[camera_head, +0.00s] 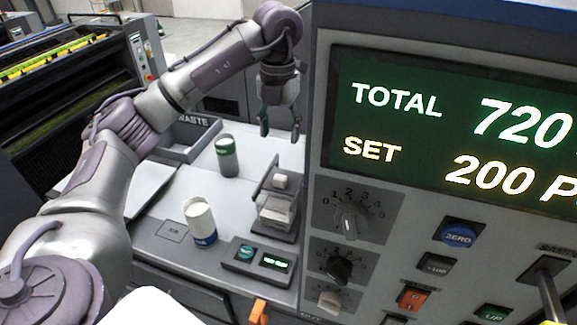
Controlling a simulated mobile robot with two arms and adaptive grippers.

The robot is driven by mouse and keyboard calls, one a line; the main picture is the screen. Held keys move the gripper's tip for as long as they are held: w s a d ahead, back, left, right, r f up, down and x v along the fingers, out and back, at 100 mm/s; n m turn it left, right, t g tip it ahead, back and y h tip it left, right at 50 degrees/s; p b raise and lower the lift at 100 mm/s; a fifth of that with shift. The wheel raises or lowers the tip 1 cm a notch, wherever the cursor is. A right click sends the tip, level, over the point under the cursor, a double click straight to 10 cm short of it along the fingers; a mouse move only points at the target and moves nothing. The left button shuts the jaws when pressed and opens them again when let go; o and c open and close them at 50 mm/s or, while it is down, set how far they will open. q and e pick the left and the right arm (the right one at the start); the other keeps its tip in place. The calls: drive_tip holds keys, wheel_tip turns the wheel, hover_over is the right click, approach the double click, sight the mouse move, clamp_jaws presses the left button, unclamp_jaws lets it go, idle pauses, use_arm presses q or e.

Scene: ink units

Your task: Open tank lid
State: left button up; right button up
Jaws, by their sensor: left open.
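My left gripper (280,132) hangs with its fingers pointing down, open and empty, at the left edge of the control panel. It is above the back part of the light worktop (178,187). No tank lid can be clearly made out in this view. The grey control panel (398,229) fills the right side; its screen (455,125) reads TOTAL 720 and SET 200. My right gripper is not in view.
A white cup with a blue band (201,220), a green-and-white container (227,156) and a small stand (277,210) are on the worktop. A button box (258,262) is at its front. A waste tray (184,154) is behind.

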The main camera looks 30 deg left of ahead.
use_arm(q)
hover_over(280, 177)
drive_tip(key=f, duration=0.4)
drive_tip(key=shift+s+f+b, duration=0.25)
drive_tip(key=shift+f+b, duration=0.05)
drive_tip(key=shift+f, duration=0.05)
drive_tip(key=f, duration=0.2)
drive_tip(key=f+p, duration=0.1)
drive_tip(key=f, duration=0.1)
drive_tip(key=f+p, duration=0.1)
drive_tip(key=f, duration=0.2)
drive_tip(key=shift+w, duration=0.25)
drive_tip(key=shift+f, duration=0.75)
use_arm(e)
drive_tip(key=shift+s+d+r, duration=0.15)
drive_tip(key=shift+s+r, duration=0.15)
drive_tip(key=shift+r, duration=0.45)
use_arm(q)
clamp_jaws()
